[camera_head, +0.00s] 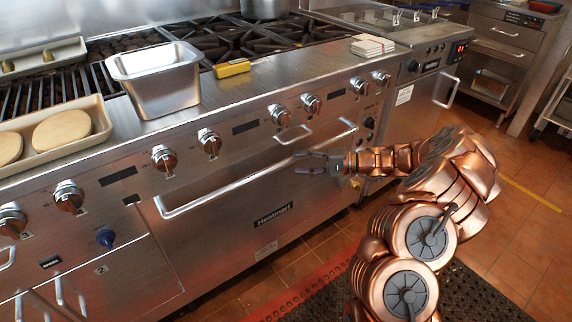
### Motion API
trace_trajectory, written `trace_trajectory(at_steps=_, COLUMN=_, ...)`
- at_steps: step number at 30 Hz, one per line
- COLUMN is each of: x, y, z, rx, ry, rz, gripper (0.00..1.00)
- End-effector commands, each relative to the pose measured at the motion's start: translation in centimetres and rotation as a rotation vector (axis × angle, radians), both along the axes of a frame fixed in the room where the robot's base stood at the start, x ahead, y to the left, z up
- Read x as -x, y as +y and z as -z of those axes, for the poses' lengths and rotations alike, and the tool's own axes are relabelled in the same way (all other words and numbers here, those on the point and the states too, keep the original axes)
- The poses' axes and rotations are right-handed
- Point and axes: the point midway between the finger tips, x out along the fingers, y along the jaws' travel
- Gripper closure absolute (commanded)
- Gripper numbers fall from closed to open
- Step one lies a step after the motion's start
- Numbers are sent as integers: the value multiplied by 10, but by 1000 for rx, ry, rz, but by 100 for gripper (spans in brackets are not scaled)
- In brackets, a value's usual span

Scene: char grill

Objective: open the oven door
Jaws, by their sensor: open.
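The oven door (235,231) is a steel panel with a dark name label, in the middle of the long range front. It looks shut. Its long bar handle (215,191) runs along the top of the door, slanting up to the right. My copper arm reaches in from the right. My gripper (303,163) is open and empty, with its fingers pointing left, in front of the upper right part of the door near the handle. I cannot tell whether the fingers touch the handle. My gripper hides a little of the door behind it.
Control knobs (209,143) line the panel above the door. A steel pan (158,80), a yellow block (231,68) and a tray (96,114) with round patties stand on top. A fryer (425,85) stands right. Tiled floor (520,225) and a dark mat lie in front.

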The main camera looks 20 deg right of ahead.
Motion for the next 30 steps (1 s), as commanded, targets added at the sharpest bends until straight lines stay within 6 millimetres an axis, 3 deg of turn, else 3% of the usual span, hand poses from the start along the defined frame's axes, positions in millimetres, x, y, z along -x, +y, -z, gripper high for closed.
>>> trace_trajectory(at_steps=9, x=-18, y=37, z=6, rx=0, ry=-1, rz=-3, gripper=52)
trace_trajectory(at_steps=22, x=-22, y=45, z=7, rx=1, ry=1, rz=-1, gripper=52)
trace_trajectory(at_steps=30, x=-22, y=45, z=7, rx=1, ry=1, rz=-1, gripper=81)
